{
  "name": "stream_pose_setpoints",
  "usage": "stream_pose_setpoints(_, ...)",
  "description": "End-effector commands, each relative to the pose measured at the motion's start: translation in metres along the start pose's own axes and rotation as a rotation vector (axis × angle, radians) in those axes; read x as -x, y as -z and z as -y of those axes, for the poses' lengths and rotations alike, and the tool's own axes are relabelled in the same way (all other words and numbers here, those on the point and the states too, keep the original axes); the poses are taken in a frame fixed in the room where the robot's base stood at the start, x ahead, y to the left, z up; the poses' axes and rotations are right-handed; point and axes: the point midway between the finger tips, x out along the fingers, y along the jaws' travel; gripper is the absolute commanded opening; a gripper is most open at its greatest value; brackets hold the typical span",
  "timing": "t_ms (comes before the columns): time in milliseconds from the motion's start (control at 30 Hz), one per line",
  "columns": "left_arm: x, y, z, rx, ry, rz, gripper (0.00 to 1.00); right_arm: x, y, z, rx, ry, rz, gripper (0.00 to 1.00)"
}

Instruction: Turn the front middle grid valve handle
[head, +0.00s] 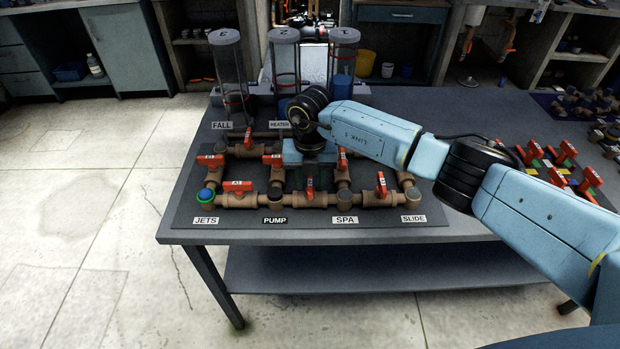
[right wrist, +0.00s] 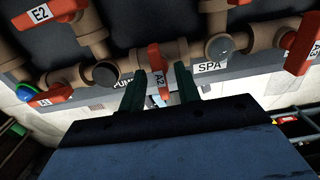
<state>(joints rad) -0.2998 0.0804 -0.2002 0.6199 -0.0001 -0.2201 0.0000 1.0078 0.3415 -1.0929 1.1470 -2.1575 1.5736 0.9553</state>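The front middle valve handle, red and labelled A2 (head: 310,188), sits on the front pipe of the grid between the PUMP and SPA signs. It points across the pipe, towards the front. In the right wrist view the A2 handle (right wrist: 156,62) stands between the two dark green fingers of my right gripper (right wrist: 160,72). The fingers are apart, one on each side of the handle, with gaps visible. My left gripper is not in view.
On the front pipe, handle A1 (head: 237,186) lies along the pipe at left and handle A3 (head: 381,186) stands at right. Handle E2 (right wrist: 48,12) is further back. Clear cylinders (head: 229,75) stand behind the grid. More red-handled valves (head: 566,150) lie at the table's right.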

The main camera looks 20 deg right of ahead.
Motion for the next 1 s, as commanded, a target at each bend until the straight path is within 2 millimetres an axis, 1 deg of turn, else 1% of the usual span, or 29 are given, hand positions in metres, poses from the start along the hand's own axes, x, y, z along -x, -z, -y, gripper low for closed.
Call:
stream_pose_setpoints(133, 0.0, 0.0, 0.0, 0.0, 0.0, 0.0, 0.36, 0.0, 0.0, 0.0, 0.0, 0.0, 0.0, 0.33)
stream_pose_setpoints(167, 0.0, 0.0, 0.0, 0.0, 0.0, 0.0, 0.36, 0.0, 0.0, 0.0, 0.0, 0.0, 0.0, 0.3)
stream_pose_setpoints(300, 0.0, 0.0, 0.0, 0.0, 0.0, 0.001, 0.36, 0.0, 0.0, 0.0, 0.0, 0.0, 0.0, 0.12)
stream_pose_setpoints(400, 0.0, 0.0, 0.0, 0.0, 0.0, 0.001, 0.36, 0.0, 0.0, 0.0, 0.0, 0.0, 0.0, 0.0)
stream_pose_setpoints(733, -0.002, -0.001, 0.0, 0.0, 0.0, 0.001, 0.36, 0.0, 0.0, 0.0, 0.021, 0.0, 0.0, 0.0)
stream_pose_setpoints(867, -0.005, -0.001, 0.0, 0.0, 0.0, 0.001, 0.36, 0.0, 0.0, 0.0, 0.068, 0.0, 0.001, 0.0)
stream_pose_setpoints(1000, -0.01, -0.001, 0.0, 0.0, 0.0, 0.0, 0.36, -0.001, -0.001, 0.0, 0.154, 0.0, 0.001, 0.0)
